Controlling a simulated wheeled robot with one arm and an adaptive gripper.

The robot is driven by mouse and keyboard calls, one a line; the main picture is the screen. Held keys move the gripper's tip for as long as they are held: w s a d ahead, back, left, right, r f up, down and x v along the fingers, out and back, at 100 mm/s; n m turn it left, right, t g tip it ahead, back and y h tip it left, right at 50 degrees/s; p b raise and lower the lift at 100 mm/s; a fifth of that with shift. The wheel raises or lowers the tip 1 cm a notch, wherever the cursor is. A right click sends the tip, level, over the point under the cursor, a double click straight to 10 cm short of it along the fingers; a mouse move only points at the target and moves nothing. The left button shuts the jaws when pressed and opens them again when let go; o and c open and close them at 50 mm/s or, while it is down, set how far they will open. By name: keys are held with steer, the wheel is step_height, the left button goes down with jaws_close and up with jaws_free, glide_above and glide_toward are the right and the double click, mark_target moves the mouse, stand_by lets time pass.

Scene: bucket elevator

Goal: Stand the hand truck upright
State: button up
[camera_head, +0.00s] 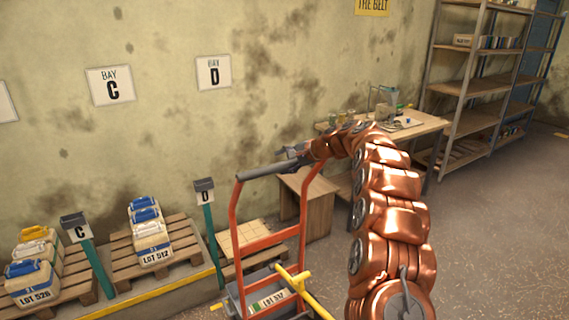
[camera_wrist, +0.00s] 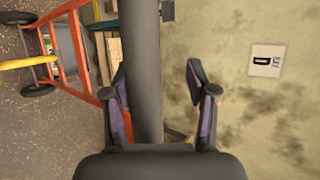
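The hand truck has an orange-red frame (camera_head: 302,205) and a dark grey handle bar (camera_head: 268,169). It stands near the pallets with its frame close to vertical; I cannot tell its exact tilt. My gripper (camera_head: 292,157) is at the right end of the handle. In the wrist view my gripper (camera_wrist: 156,72) is open, with the handle (camera_wrist: 142,60) between its fingers. The left finger is close to the bar; the right finger is clearly apart.
Pallets with stacked containers (camera_head: 152,232) stand along the wall at left, behind a yellow edge. Bay posts C (camera_head: 92,255) and D (camera_head: 211,235) rise there. A wooden workbench (camera_head: 415,128) and metal shelving (camera_head: 470,90) stand behind. Open floor lies at right.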

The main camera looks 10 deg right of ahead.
steer(key=shift+s+d+f, duration=0.1)
steer(key=shift+s, duration=0.05)
steer(key=v, duration=1.2)
stand_by(0.3)
steer(key=s+a+f+n+g+h, duration=0.1)
steer(key=s+a+n+g, duration=0.1)
steer(key=s+a, duration=0.55)
steer(key=s+a+n+g, duration=0.2)
steer(key=s+a+n, duration=0.15)
steer(key=s, duration=0.65)
steer(key=s+a+f+n+g+h, duration=0.1)
steer(key=s+a+n+g, duration=0.15)
steer(key=s+a, duration=0.5)
steer(key=s+d+f+n+g+h, duration=0.1)
steer(key=s+d+f+h, duration=0.1)
steer(key=s, duration=0.8)
steer(key=s+d+f+n+g+h, duration=0.1)
steer(key=s+d+f, duration=0.3)
steer(key=s, duration=0.7)
steer(key=s+d+f+n+g+h, duration=0.1)
steer(key=s+d+f+n+h, duration=0.1)
steer(key=s, duration=0.9)
steer(key=shift+d+f+g+h, duration=0.4)
steer(key=shift+f+h, duration=0.1)
steer(key=shift+f, duration=0.45)
